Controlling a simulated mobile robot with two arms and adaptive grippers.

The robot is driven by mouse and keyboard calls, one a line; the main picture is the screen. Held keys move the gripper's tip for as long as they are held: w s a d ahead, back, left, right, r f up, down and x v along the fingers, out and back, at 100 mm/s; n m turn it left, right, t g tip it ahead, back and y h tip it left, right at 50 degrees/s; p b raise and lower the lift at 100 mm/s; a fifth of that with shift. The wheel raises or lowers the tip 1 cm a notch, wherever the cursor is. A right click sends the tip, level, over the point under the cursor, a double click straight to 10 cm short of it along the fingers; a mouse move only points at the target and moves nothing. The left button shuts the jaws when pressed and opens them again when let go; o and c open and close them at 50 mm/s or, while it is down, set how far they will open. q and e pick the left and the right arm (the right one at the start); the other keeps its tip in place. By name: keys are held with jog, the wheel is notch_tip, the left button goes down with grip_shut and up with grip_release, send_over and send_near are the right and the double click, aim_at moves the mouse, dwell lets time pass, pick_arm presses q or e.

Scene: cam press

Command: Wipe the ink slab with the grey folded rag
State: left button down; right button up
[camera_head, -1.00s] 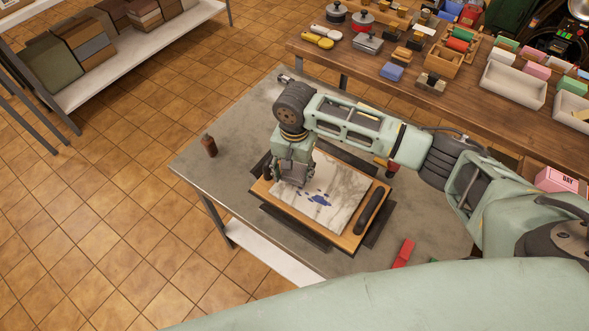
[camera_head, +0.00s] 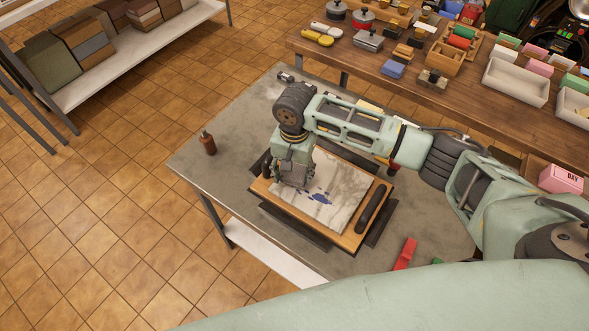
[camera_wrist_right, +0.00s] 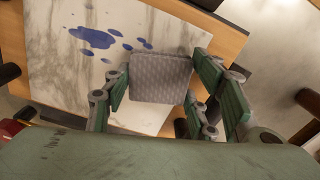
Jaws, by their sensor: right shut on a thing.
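The ink slab (camera_head: 333,207) is a pale marbled plate on a wooden board (camera_head: 345,238), with dark blue ink spots (camera_head: 320,198) near its middle. The slab also shows in the right wrist view (camera_wrist_right: 62,68), where the ink spots (camera_wrist_right: 95,38) lie beyond the rag. My right gripper (camera_head: 290,184) is over the slab's left part in the head view. In the right wrist view the gripper (camera_wrist_right: 158,92) is shut on the grey folded rag (camera_wrist_right: 160,78), a textured square between its fingers. I cannot tell whether the rag touches the slab. My left gripper is not in view.
A dark roller-like bar (camera_head: 371,208) lies along the board's right side. A brown bottle (camera_head: 208,143) stands at the grey table's left, and a red object (camera_head: 405,253) lies near its front right. A wooden bench (camera_head: 450,95) with many items stands behind.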

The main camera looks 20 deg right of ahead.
aim_at(304, 177)
jog(key=shift+f, duration=0.9)
jog(key=shift+s+d+r+p, duration=0.1)
jog(key=shift+s+r+p, duration=0.1)
jog(key=shift+p, duration=0.1)
jog(key=s+p, duration=0.1)
jog(key=s+d+p, duration=0.1)
jog(key=p, duration=0.1)
jog(key=shift+d+r, duration=0.1)
jog(key=shift+d, duration=0.15)
jog(key=shift+s+d+p, duration=0.2)
jog(key=shift+s+p, duration=0.05)
jog(key=shift+p, duration=0.15)
